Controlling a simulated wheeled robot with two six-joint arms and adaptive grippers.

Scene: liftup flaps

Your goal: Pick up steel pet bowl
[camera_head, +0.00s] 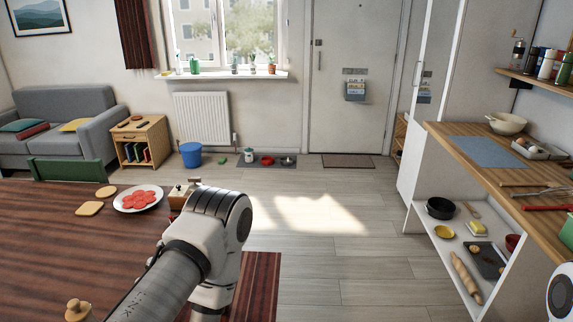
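A small steel-looking bowl (288,161) sits at the right end of a dark grey mat (275,165) on the floor by the far wall, left of the door. It is small and far off, so its contents are unclear. A red item (266,160) and a green-and-white container (249,155) are beside it on the mat. My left arm reaches in over the table from the lower left, but its gripper is not visible. Only a small piece of my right arm shows at the lower right edge; its gripper is out of view.
A blue bucket (191,154) stands left of the mat and a doormat (348,161) lies to its right. The wooden table (40,235) fills the near left. Open shelving and a counter (480,150) line the right. The floor (320,215) between is clear.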

